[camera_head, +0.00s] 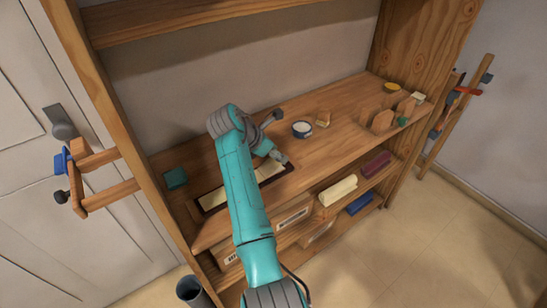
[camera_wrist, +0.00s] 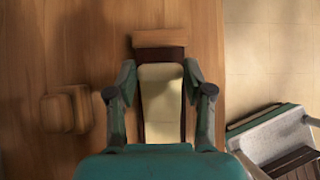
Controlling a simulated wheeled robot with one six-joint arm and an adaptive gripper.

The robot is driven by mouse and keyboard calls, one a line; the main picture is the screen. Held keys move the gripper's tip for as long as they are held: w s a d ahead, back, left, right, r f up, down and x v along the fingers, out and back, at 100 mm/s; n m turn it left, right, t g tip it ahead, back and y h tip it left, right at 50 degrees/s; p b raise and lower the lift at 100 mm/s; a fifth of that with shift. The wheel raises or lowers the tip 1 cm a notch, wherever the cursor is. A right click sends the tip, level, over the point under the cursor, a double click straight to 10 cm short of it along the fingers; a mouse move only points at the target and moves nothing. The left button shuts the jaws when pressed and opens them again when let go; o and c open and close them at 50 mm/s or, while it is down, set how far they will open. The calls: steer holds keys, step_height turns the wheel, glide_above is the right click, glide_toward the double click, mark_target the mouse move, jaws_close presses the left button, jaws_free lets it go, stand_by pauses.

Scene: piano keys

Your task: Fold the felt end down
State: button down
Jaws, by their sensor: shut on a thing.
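A long cream strip with dark brown edges (camera_head: 268,172) lies along the shelf in the head view, partly hidden by my arm. In the wrist view the cream strip (camera_wrist: 162,100) runs between my fingers, with a dark band (camera_wrist: 161,54) at its far end, perhaps the felt. A wooden block (camera_wrist: 160,38) lies across just past that band. My gripper (camera_head: 279,157) is low at the strip's right end. It also shows in the wrist view (camera_wrist: 160,80), its fingers either side of the strip. Which part they grip is hard to tell.
A white cup with a dark blue rim (camera_head: 302,129) and a small wooden block (camera_head: 323,118) stand right of my gripper. A wooden rack (camera_head: 383,120) is farther right. A teal block (camera_head: 176,178) lies at the left.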

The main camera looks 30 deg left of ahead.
steer(key=shift+s, duration=0.1)
stand_by(0.3)
steer(key=shift+c, duration=2.2)
jaws_free()
steer(key=v, duration=1.2)
steer(key=shift+s, duration=0.15)
steer(key=shift+a, duration=0.1)
steer(key=shift+f, duration=0.1)
